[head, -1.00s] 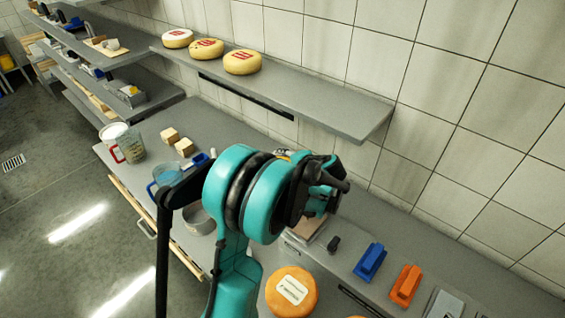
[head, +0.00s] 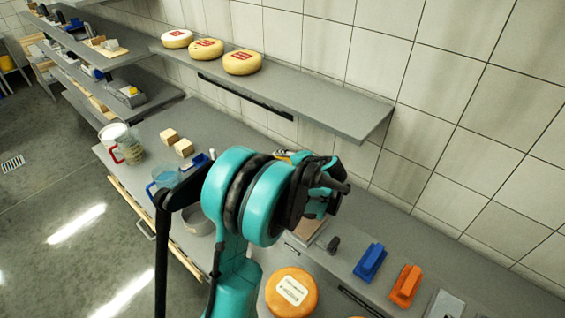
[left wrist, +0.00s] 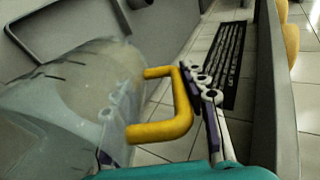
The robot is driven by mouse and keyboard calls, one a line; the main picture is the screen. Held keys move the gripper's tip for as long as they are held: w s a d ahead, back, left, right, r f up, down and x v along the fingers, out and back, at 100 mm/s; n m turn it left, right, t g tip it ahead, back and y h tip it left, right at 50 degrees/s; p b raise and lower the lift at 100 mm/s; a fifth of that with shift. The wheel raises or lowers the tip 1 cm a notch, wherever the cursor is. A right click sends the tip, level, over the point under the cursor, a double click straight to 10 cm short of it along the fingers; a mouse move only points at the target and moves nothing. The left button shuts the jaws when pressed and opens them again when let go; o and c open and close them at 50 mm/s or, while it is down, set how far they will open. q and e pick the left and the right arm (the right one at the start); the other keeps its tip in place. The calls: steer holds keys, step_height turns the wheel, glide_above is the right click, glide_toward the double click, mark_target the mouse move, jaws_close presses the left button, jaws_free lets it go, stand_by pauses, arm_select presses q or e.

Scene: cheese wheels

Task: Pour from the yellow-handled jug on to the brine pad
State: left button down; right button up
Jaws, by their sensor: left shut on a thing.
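In the left wrist view, the clear jug (left wrist: 60,105) fills the left side, seen close up and tilted. Its yellow handle (left wrist: 182,108) stands out to the right. My left gripper (left wrist: 155,95) is shut on this handle, with one finger to its right and the other on the jug side. I cannot pick out the brine pad for certain; a brownish flat piece (head: 308,231) lies partly hidden beyond the arm. My right gripper is not in view.
A blue-handled jug (head: 166,177), a red-handled jug (head: 130,151) and wooden blocks (head: 169,136) stand on the bench left of my arm. A round cheese (head: 291,291), a blue brush (head: 370,262) and an orange brush (head: 405,286) are to the right. A shelf (head: 335,105) overhangs behind.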

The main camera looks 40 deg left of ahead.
arm_select(q)
steer(key=shift+d+r+b, duration=0.1)
steer(key=shift+b, duration=0.2)
steer(key=shift+d+b, duration=0.15)
steer(key=shift+b, duration=0.2)
stand_by(1.9)
steer(key=shift+s+d+r+y, duration=0.1)
steer(key=shift+r+y, duration=0.05)
steer(key=shift+y, duration=0.15)
stand_by(0.9)
steer(key=shift+b, duration=0.4)
stand_by(0.8)
steer(key=shift+d+r+y, duration=0.1)
steer(key=shift+d+y, duration=0.05)
steer(key=shift+y, duration=0.15)
steer(key=shift+b, duration=0.35)
stand_by(0.6)
